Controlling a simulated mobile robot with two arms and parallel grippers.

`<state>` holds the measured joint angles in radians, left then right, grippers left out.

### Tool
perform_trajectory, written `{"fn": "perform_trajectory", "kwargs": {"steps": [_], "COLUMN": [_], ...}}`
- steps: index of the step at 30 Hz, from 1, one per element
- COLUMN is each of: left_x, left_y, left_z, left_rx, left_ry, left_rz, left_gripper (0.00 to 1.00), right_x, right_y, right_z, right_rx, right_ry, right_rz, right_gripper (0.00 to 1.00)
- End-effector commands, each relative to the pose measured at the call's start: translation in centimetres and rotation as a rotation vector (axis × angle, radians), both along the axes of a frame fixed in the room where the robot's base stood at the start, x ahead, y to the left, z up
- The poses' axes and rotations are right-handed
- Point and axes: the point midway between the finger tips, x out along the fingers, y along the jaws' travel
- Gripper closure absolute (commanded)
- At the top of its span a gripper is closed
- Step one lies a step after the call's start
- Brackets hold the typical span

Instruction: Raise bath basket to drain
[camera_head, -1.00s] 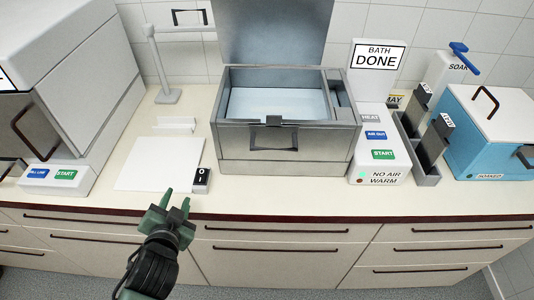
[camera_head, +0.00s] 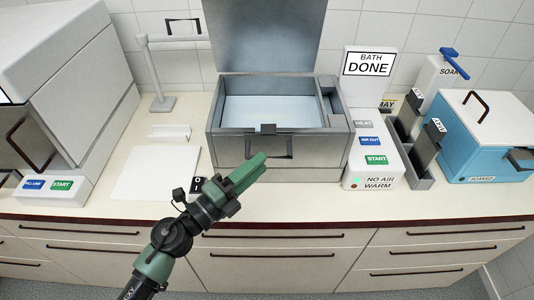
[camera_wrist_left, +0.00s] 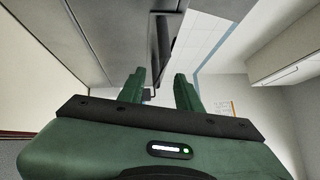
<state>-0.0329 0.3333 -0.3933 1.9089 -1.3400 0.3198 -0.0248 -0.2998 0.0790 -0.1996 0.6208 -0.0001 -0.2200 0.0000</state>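The bath (camera_head: 225,150) is a grey metal box with its lid (camera_head: 265,35) standing open and a pale bluish surface inside. A dark handle (camera_head: 283,147), which looks like the basket's, hangs on its front wall below a small dark tab at the rim. The basket itself cannot be made out. My left gripper (camera_head: 257,162) is just in front of the handle, pointing up and right, and overlaps its lower left part. In the left wrist view its two fingers (camera_wrist_left: 160,88) stand apart with no object gripped, and the dark handle (camera_wrist_left: 166,42) shows beyond them.
The panel beside the bath reads "BATH DONE" (camera_head: 369,63) and "NO AIR WARM". White sheet (camera_head: 150,175) and small switch lie left of the bath. Grey holders (camera_head: 415,160) and a blue box (camera_head: 480,150) stand right; a large grey machine (camera_head: 60,90) stands left.

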Motion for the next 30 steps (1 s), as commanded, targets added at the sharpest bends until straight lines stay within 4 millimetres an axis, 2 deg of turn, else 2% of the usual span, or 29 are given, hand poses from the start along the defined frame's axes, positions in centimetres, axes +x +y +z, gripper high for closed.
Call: {"fn": "perform_trajectory", "kwargs": {"steps": [1, 7, 17, 18, 21, 22, 30], "left_x": [0.7, 2.3, 2.7, 2.7, 2.6, 2.7, 2.6], "left_y": [-0.7, -2.3, -2.8, -2.7, -2.7, -2.7, -2.7], "left_z": [0.5, 0.6, 0.5, 0.5, 0.5, 0.5, 0.5], "left_rx": [-0.002, -0.002, -0.002, -0.001, -0.001, -0.001, -0.002], "left_ry": [-0.001, 0.0, 0.001, 0.001, 0.001, 0.001, 0.001], "left_rz": [0.0, 0.001, 0.001, 0.001, 0.001, 0.001, 0.001], "left_gripper": [0.66, 0.66, 0.66, 0.68, 0.96, 1.0, 1.0], "right_x": [-0.1, -0.1, -0.1, -0.1, -0.1, -0.1, -0.1], "right_y": [0.0, 0.1, 0.0, 0.0, 0.0, 0.0, 0.0], "right_z": [0.5, 1.0, 1.0, 1.0, 1.0, 1.0, 1.0], "right_rx": [0.001, 0.001, 0.001, 0.001, 0.001, 0.001, 0.001], "right_ry": [0.001, 0.001, 0.002, 0.002, 0.002, 0.002, 0.002], "right_rz": [0.0, 0.0, 0.0, 0.0, 0.0, 0.0, 0.0], "right_gripper": [1.0, 1.0, 1.0, 1.0, 1.0, 1.0, 1.0]}}
